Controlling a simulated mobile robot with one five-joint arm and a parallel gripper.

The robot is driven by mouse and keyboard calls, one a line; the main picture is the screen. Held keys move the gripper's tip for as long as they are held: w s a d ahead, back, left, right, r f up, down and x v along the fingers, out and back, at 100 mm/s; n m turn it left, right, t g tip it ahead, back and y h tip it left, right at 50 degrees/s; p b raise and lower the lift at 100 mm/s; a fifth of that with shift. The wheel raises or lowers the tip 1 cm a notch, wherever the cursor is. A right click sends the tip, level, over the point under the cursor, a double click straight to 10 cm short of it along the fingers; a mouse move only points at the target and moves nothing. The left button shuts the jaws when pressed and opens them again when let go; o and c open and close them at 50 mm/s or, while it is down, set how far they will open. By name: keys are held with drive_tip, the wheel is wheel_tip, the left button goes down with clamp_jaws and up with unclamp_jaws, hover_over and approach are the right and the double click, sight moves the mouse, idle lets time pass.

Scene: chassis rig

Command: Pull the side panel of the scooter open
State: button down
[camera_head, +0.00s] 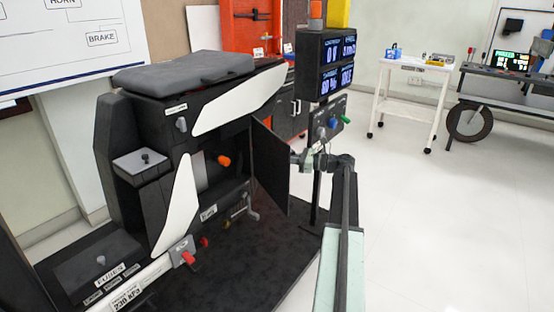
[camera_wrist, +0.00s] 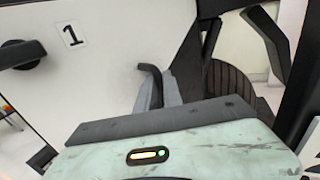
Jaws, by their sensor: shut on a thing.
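The scooter (camera_head: 150,150) is a black body with white trim and a grey seat. Its side panel (camera_head: 270,165) stands swung out from the body, its dark inner face showing and the bay behind it exposed. In the wrist view the panel's white outer face (camera_wrist: 105,75) carries a "1" label. My gripper (camera_head: 307,159) is at the panel's outer side, near its free edge. In the wrist view my gripper (camera_wrist: 160,88) is shut on a small black handle (camera_wrist: 150,72) on the panel. The exact finger contact is partly hidden.
A display post (camera_head: 325,65) with a switch box (camera_head: 328,117) stands close behind my gripper. A black knob (camera_wrist: 22,55) sits left on the white face. An orange knob (camera_head: 223,160) is inside the bay. A white cart (camera_head: 415,75) stands farther back; the floor at right is clear.

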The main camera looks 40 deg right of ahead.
drive_tip(key=shift+w, duration=0.2)
drive_tip(key=c, duration=1.8)
unclamp_jaws()
drive_tip(key=shift+o, duration=0.2)
drive_tip(key=v, duration=0.7)
drive_tip(key=shift+s+d, duration=0.25)
drive_tip(key=shift+s, duration=0.1)
